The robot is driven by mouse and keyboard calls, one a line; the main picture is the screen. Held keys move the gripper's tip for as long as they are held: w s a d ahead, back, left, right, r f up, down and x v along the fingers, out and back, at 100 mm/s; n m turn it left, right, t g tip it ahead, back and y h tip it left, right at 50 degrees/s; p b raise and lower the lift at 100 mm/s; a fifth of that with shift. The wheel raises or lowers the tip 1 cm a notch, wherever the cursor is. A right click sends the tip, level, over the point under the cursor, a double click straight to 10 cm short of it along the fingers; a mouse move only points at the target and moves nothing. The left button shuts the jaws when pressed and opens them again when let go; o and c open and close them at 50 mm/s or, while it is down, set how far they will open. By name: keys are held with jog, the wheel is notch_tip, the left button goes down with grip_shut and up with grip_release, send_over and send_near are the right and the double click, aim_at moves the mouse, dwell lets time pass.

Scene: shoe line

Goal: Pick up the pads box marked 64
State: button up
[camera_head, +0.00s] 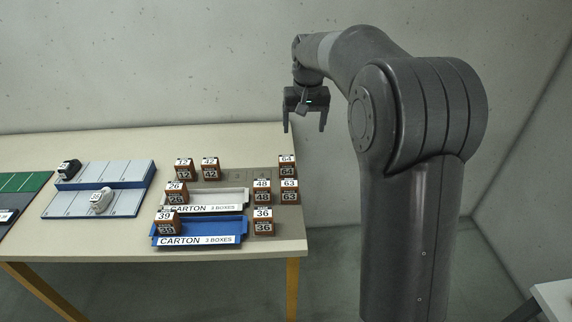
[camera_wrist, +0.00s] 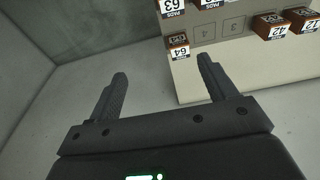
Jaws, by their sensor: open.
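The pads box marked 64 (camera_head: 287,166) is a small brown box with white number labels at the back right of the table. It also shows in the wrist view (camera_wrist: 178,46) near the table's edge, above and between my fingers in the picture. My gripper (camera_head: 304,127) is open and empty, in the air above and beyond the box. In the wrist view its two fingers (camera_wrist: 164,82) are spread apart, and the box is outside them.
The box marked 63 (camera_head: 289,191) stands just in front, with boxes 48 (camera_head: 262,191) and 36 (camera_head: 263,221) nearby. Boxes 12 and 42 stand farther left. A white carton tray (camera_head: 222,197) and a blue one (camera_head: 200,231) lie left. The table edge (camera_head: 300,212) is close on the right.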

jog(key=g, duration=0.1)
send_near(285, 158)
jog(key=f, duration=0.3)
jog(key=shift+w+a+f+g, duration=0.1)
jog(key=shift+w+f+g, duration=0.05)
jog(key=shift+w+g, duration=0.2)
notch_tip(285, 158, down, 5)
jog(key=shift+r, duration=0.15)
jog(key=shift+d+f, duration=0.15)
jog(key=shift+f, duration=1.4)
jog(key=shift+d+f, duration=0.1)
jog(key=shift+f, duration=1.5)
jog(key=c, duration=1.1)
